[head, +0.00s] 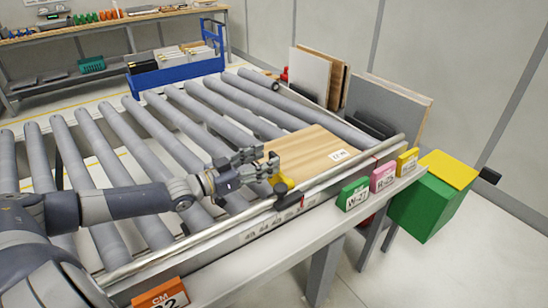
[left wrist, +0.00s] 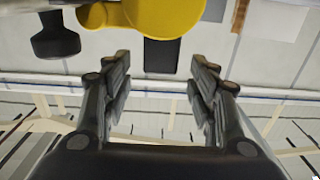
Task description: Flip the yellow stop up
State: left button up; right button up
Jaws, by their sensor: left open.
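The yellow stop (head: 284,183) sits at the front rail of the roller conveyor, by the near left corner of a wooden panel (head: 318,152). My left gripper (head: 266,163) is open and empty, just above and left of the stop, with its fingers pointing right. In the left wrist view the stop (left wrist: 165,14) shows at the top edge as a rounded yellow part, beyond the open fingers (left wrist: 160,68). A black knob (left wrist: 55,36) shows left of it. Whether a finger touches the stop cannot be told. My right gripper is not in view.
The front rail (head: 340,170) runs along the conveyor. Green, pink and yellow tags (head: 383,176) stand on the ledge to the right, and an orange tag (head: 160,297) at front left. Boards (head: 312,75) lean at the back. Bare rollers (head: 175,125) lie left of the panel.

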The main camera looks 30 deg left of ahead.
aim_at(272, 156)
pick_arm(q)
jog(key=shift+x, duration=1.95)
grip_shut()
